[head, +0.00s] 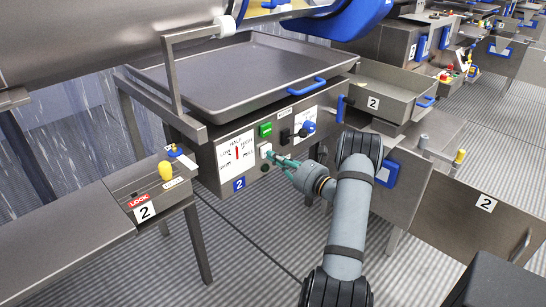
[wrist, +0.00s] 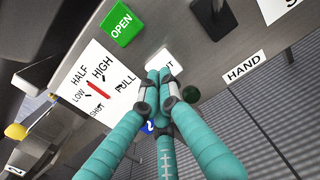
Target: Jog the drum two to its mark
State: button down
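The steel control panel (head: 215,172) with a blue 2 tag (head: 239,184) is below a tray. Its white gauge card (head: 225,160) has a red needle; the wrist view shows the card (wrist: 84,98) marked SHUT, LOW, HALF, HIGH, FULL. A green OPEN button (wrist: 122,24) is above a white button (wrist: 162,58), whose label is partly covered, reading "UT". My gripper (wrist: 163,78) has its teal fingers together and empty, tips at the white button's lower edge; contact cannot be told. In the head view my gripper (head: 272,157) is at the panel. A large steel drum (head: 90,30) is at upper left.
A blue knob (head: 308,127) is on the panel's right. A yellow knob (head: 166,170) stands on the left box beside a LOCK label. A tray (head: 235,70) overhangs the panel.

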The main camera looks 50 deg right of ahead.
jog(key=shift+w, duration=0.35)
